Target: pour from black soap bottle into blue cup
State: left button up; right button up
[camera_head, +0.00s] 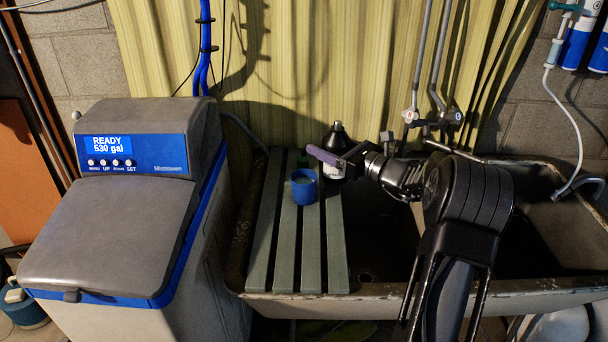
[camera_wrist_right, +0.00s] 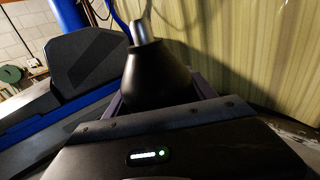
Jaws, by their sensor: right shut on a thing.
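The black soap bottle (camera_head: 337,138) stands about upright at the back of the slatted board, with a dark conical top and a pale label low on its side. My right gripper (camera_head: 325,156) is shut on it, its purple finger across the bottle's front. In the right wrist view the bottle's black shoulder and grey neck (camera_wrist_right: 160,75) rise between the fingers. The blue cup (camera_head: 304,187) stands upright on the slats, just in front and to the left of the bottle. Whether the bottle touches the slats is hidden. My left gripper is not in view.
The slatted board (camera_head: 312,260) lies across the left part of a stone sink (camera_head: 390,289). A grey and blue water softener (camera_head: 120,210) stands close on the left. Taps and pipes (camera_head: 428,117) are behind my right arm. The front slats are clear.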

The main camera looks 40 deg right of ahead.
notch_tip(320, 180, up, 4)
jog(key=shift+r+p, duration=0.1)
jog(key=shift+p, duration=0.8)
